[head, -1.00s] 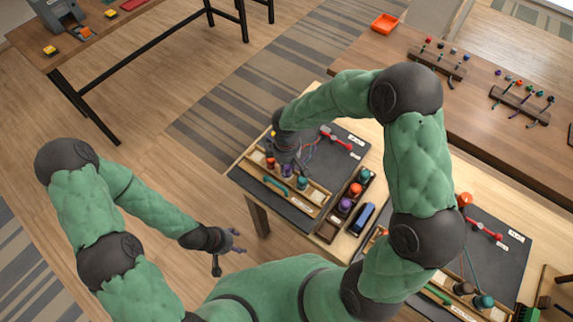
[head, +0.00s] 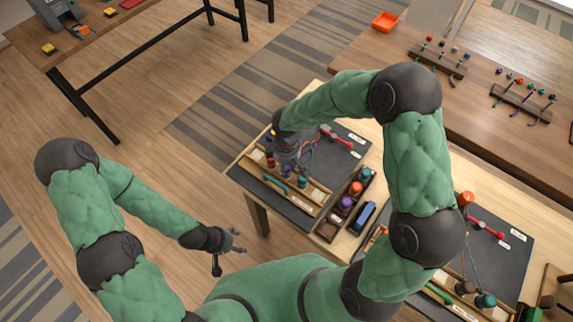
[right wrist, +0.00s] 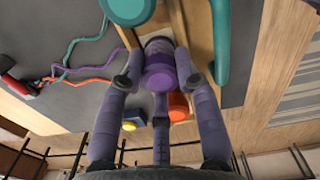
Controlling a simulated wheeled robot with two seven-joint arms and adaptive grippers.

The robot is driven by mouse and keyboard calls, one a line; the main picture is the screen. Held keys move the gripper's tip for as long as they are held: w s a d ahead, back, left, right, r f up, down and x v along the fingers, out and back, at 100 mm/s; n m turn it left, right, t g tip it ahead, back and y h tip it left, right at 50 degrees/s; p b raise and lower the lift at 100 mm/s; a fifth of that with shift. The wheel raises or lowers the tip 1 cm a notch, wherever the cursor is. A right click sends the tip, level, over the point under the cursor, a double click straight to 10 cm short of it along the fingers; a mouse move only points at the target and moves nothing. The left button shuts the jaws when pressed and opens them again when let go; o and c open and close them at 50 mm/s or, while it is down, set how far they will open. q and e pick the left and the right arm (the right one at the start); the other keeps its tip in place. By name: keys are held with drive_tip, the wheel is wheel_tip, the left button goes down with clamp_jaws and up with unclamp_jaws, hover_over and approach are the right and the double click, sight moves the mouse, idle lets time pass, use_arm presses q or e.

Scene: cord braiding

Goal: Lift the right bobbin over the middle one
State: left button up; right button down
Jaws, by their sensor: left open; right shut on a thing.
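My right gripper (head: 287,168) is over the braiding board; in the right wrist view its fingers (right wrist: 160,82) are shut around a purple bobbin (right wrist: 158,66). In the head view this bobbin is mostly hidden under the gripper. A teal bobbin (head: 302,181) stands to its right, also at the top of the right wrist view (right wrist: 128,8). An orange-red bobbin (head: 269,160) is to its left, partly hidden behind the fingers in the right wrist view (right wrist: 178,108). Teal, purple and orange cords (right wrist: 85,68) lie across the dark mat. My left gripper (head: 239,242) is open and empty, away from the board.
A red clamp-like piece (head: 335,136) holds the cord ends on the mat. A teal handle (head: 275,184) lies along the wooden rail. A tray (head: 328,230) with several bobbins and a blue block (head: 363,214) sit to the right. A second board lies at lower right.

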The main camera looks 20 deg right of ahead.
drive_tip(key=shift+f, duration=0.15)
drive_tip(key=c, duration=0.8)
unclamp_jaws()
wheel_tip(320, 180, up, 12)
